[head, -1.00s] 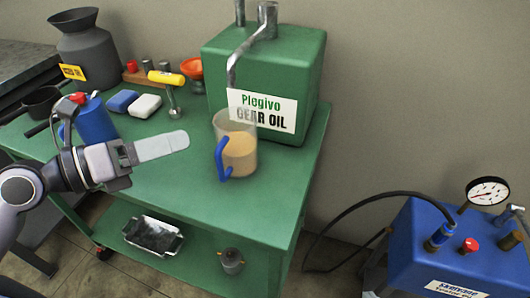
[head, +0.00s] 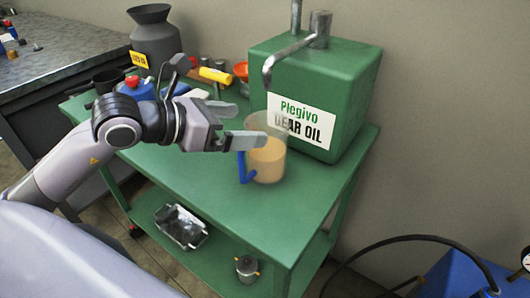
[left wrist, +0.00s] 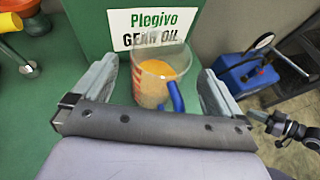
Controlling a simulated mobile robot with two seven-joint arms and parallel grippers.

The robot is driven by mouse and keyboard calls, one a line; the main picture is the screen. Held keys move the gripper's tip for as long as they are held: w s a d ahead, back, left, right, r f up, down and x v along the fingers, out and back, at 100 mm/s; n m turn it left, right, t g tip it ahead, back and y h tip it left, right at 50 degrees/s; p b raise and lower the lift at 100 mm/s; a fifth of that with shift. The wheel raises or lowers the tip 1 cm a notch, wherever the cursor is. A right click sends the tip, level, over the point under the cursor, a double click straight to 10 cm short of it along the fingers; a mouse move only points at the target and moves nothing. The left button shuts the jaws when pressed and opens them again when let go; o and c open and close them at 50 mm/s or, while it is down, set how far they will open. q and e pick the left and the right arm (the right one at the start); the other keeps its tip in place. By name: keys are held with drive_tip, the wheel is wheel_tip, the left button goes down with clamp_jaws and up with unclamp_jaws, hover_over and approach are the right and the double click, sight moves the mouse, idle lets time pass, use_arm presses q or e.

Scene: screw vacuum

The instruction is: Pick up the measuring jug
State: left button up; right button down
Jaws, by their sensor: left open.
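The measuring jug (head: 268,160) is a clear, upright cup with a tan liquid inside and a blue handle. It stands on the green cart top in front of the green oil box. My left gripper (head: 250,126) is open at the jug's left side in the head view, with one finger overlapping its upper part. In the left wrist view the jug (left wrist: 152,85) appears between the two spread fingers, its handle toward the right finger. Contact cannot be told. A dark gripper (left wrist: 285,128), apparently my right one, shows small at the right edge of the left wrist view.
The green gear oil box (head: 320,85) with a metal spout stands right behind the jug. A grey can (head: 155,38), a yellow-handled tool (head: 215,75) and an orange funnel (head: 241,70) are at the back left. A blue machine (head: 465,275) is at lower right. The front cart top is clear.

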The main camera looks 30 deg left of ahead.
sight(282, 125)
use_arm(q)
drive_tip(key=shift+p+x, duration=0.5)
drive_tip(key=shift+x, duration=2.2)
drive_tip(key=c, duration=1.3)
drive_tip(key=shift+c, duration=1.2)
drive_tip(key=shift+r, duration=0.1)
